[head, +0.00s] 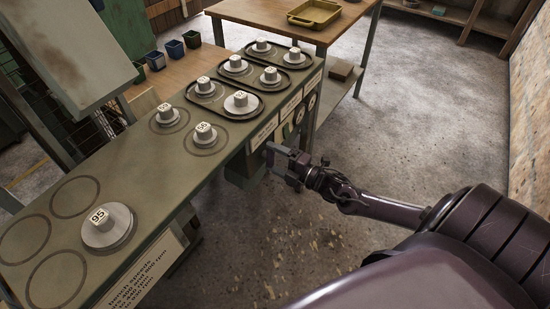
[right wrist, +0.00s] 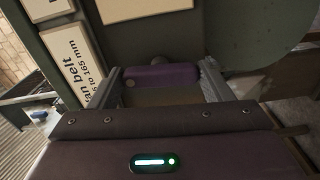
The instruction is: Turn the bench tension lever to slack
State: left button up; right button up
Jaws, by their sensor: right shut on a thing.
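My right gripper (head: 284,160) is at the front side of the green bench (head: 150,190), below its labelled edge. In the right wrist view its two fingers (right wrist: 163,86) stand on either side of a purple bar-shaped piece, which looks like the tension lever (right wrist: 150,76), and the gripper is shut on it. In the head view the gripper hides the lever, so its angle there cannot be told. My left gripper is not in view.
Several numbered pulleys stand on the bench top, such as one marked 95 (head: 107,228). A label plate (right wrist: 78,62) is close beside the fingers. A wooden table (head: 290,20) with a yellow tray (head: 314,14) stands behind. The floor (head: 420,110) to the right is clear.

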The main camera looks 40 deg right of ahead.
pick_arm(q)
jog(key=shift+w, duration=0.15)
pick_arm(e)
jog(key=shift+n, duration=0.6)
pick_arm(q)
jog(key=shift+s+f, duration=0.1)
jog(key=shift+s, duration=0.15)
pick_arm(e)
jog(key=o, duration=1)
jog(key=shift+s, duration=0.1)
jog(key=shift+s+d, duration=0.15)
jog(key=shift+s, duration=0.15)
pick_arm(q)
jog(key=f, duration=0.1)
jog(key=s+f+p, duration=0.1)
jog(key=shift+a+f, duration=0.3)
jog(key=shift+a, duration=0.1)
pick_arm(e)
jog(key=v, duration=0.7)
